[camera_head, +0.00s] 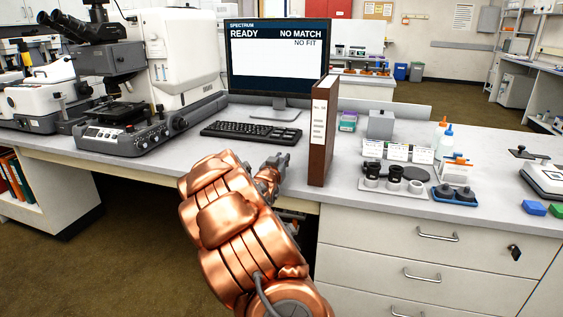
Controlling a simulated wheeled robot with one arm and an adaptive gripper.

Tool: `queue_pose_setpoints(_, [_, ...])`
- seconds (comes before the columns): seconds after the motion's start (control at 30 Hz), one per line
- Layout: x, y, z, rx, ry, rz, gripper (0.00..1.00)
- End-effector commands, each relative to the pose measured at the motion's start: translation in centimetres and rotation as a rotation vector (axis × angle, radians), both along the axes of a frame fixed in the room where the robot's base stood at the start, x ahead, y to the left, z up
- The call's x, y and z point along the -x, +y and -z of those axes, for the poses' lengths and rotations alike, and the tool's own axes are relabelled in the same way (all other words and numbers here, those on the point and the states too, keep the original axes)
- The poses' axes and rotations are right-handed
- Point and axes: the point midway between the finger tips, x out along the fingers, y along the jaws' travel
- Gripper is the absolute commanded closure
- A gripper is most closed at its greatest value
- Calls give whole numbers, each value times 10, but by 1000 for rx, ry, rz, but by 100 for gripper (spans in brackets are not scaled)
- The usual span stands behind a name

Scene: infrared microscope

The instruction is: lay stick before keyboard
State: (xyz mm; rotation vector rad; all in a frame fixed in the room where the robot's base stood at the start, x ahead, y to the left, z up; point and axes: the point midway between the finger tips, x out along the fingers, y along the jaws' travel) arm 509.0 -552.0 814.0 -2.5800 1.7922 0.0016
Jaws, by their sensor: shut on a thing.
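The black keyboard (248,133) lies on the grey bench in front of the monitor. My gripper (280,161) is at the bench's front edge, to the front right of the keyboard and left of the upright brown binder. Its fingers are small and dark in this view, and it is shut on the stick. I cannot make out the stick itself; my copper-coloured arm and gripper hide what is held. The bench strip just before the keyboard shows bare, partly covered by my arm.
The brown binder (321,140) stands close right of my gripper. The monitor (279,58) is behind the keyboard. The microscope (130,85) stands at left. A holder with black cylinders (394,178), bottles and a blue tray (455,195) occupy the right bench.

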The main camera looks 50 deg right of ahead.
Motion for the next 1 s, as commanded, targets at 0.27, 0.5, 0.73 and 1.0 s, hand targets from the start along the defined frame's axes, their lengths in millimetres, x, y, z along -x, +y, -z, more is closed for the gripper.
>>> queue_pose_setpoints(0.27, [0,0,1,0,0,0,99])
queue_pose_setpoints(0.5, [0,0,4,0,0,0,75])
queue_pose_setpoints(0.73, [0,0,4,0,0,0,56])
queue_pose_setpoints(1.0, [0,0,3,1,0,0,56])
